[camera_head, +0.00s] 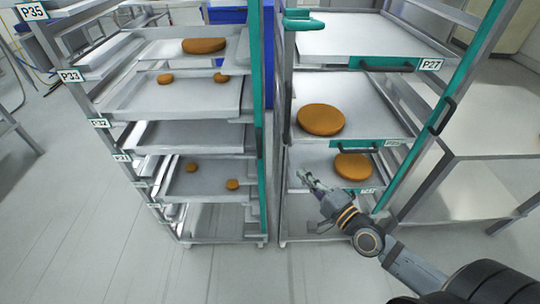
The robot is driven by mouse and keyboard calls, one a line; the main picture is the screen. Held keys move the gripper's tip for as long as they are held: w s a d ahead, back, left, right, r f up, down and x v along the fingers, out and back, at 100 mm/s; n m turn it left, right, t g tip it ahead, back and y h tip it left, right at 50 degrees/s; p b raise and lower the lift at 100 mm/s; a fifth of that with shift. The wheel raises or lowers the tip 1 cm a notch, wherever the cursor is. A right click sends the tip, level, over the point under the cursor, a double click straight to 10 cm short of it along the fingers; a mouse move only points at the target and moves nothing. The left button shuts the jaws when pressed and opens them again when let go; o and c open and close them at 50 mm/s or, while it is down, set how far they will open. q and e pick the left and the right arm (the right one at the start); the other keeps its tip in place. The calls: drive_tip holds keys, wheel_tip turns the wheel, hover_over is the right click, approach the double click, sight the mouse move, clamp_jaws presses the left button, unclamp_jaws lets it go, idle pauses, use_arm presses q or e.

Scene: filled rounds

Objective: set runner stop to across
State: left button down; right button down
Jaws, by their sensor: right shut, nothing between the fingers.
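My right gripper (311,182) reaches in from the lower right. It is shut and empty, over the front left part of a lower tray (305,168) in the right rack. A teal bent piece (303,22) sits at the top of the right rack's left post. I cannot tell for sure which part is the runner stop, or how it is turned. Teal front strips with dark handles show on the upper tray (388,65) and the middle tray (362,147). My left gripper is not in view.
The right rack's trays hold orange-brown rounds (321,119); another round (353,166) lies lower. The left rack (262,100) holds more rounds on several trays. A steel table (485,185) stands at right. The floor (90,230) at front left is clear.

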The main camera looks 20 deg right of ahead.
sight(260, 160)
drive_tip(key=s+a+p+x, duration=0.1)
drive_tip(key=a+x, duration=0.1)
drive_tip(key=x, duration=1.1)
drive_tip(key=shift+a, duration=0.35)
drive_tip(key=shift+f, duration=0.1)
